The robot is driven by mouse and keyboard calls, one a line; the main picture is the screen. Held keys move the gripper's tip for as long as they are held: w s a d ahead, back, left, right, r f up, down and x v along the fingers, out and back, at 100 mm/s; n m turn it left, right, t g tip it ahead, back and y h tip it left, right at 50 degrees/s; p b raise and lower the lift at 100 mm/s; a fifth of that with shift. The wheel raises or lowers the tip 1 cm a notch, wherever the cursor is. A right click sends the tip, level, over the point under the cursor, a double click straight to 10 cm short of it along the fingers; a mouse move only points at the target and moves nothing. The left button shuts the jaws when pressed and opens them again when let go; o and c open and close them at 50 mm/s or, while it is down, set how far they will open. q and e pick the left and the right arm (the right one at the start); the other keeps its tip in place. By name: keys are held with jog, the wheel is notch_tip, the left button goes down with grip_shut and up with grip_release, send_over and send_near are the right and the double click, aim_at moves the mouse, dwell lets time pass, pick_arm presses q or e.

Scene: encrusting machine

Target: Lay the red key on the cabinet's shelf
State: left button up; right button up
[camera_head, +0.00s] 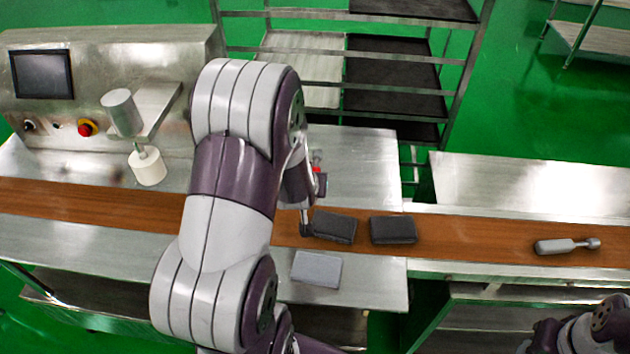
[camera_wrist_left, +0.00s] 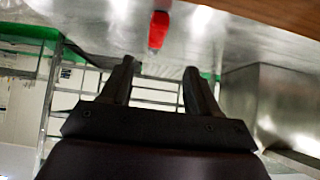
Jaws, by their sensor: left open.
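The red key (camera_wrist_left: 159,30) lies on the shiny metal surface at the top of the left wrist view. In the head view, a small red bit (camera_head: 316,168) shows beside my left wrist, mostly hidden by my arm. My left gripper (camera_wrist_left: 159,68) is open and empty, its two fingers pointing towards the key with a gap between. In the head view my left arm hides most of that gripper. Only a link of my right arm shows at the lower right; its gripper does not show. Open space under the counter (camera_head: 480,312) may be the cabinet; its shelf is not clear.
The brown conveyor belt (camera_head: 470,232) carries two dark grey blocks (camera_head: 393,230) and a grey-handled tool (camera_head: 566,246). A light grey block (camera_head: 316,269) lies on the front metal ledge. The machine panel (camera_head: 110,60) stands at the left. A rack (camera_head: 395,62) stands behind.

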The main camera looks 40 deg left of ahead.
pick_arm(q)
jog(key=x, duration=1.1)
jog(key=shift+w+d+f+b, duration=0.1)
jog(key=shift+d+f+b, duration=0.05)
jog(key=shift+d+b, duration=0.15)
jog(key=c, duration=0.5)
grip_shut()
jog(key=shift+r, duration=0.55)
notch_tip(320, 180, up, 3)
jog(key=d+r+p, duration=0.2)
jog(key=d+r, duration=0.1)
jog(key=d, duration=0.2)
jog(key=w+d+r+p, duration=0.1)
jog(key=d+r+p, duration=0.1)
jog(key=d+r, duration=0.2)
jog(key=d, duration=0.2)
jog(key=shift+w+d, duration=0.2)
jog(key=shift+d, duration=0.15)
